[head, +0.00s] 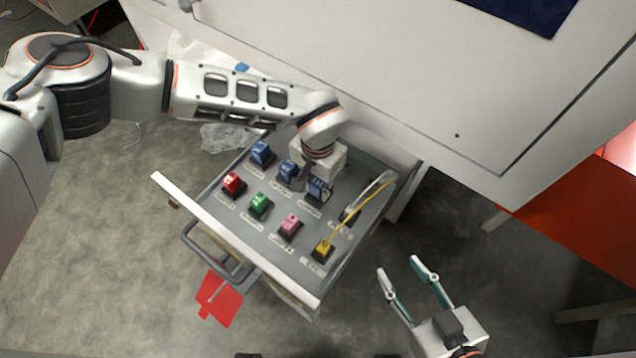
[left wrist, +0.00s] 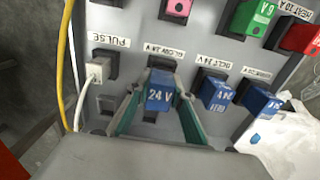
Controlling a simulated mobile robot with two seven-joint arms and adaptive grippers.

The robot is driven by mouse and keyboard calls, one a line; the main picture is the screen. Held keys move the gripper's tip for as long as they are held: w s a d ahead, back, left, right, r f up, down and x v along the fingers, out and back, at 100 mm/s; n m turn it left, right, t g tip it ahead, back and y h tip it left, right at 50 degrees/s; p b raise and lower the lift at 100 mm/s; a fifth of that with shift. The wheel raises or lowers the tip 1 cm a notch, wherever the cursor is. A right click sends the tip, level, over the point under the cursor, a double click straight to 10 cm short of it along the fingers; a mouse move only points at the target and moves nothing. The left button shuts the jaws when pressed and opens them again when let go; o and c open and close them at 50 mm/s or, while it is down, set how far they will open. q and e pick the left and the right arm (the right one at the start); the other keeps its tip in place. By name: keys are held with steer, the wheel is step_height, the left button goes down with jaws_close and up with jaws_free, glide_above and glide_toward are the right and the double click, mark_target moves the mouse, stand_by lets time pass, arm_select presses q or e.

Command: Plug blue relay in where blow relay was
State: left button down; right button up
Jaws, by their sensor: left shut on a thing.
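My left gripper (head: 318,180) is over the sloped relay panel (head: 245,225) in the pulled-out drawer. Its teal fingers are shut on a blue relay (left wrist: 159,93) marked 24 V, which also shows in the head view (head: 319,191). The relay is at the black socket (left wrist: 161,63) below the label that seems to read BLOW 24 V. I cannot tell whether it is fully seated. The socket's lower part is hidden behind the relay and fingers. My right gripper (head: 405,275) is open and empty, to the right of the drawer.
Blue relays (head: 262,152) (head: 287,170) sit beside it, one labelled BELT 24 V (left wrist: 216,95). Red (head: 233,183), green (head: 260,203) and pink (head: 291,224) relays form a front row with a yellow plug (head: 323,248). A white plug (left wrist: 100,68) and its cables are close by.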

mark_target(318, 181)
arm_select(q)
steer(key=shift+f, duration=0.45)
arm_select(e)
steer(key=shift+s+f, duration=0.15)
steer(key=shift+f, duration=0.1)
arm_select(q)
steer(key=c, duration=1.7)
jaws_free()
arm_select(e)
steer(key=shift+s, duration=0.1)
arm_select(q)
steer(key=shift+r, duration=0.15)
step_height(318, 181, up, 12)
steer(key=shift+f, duration=0.1)
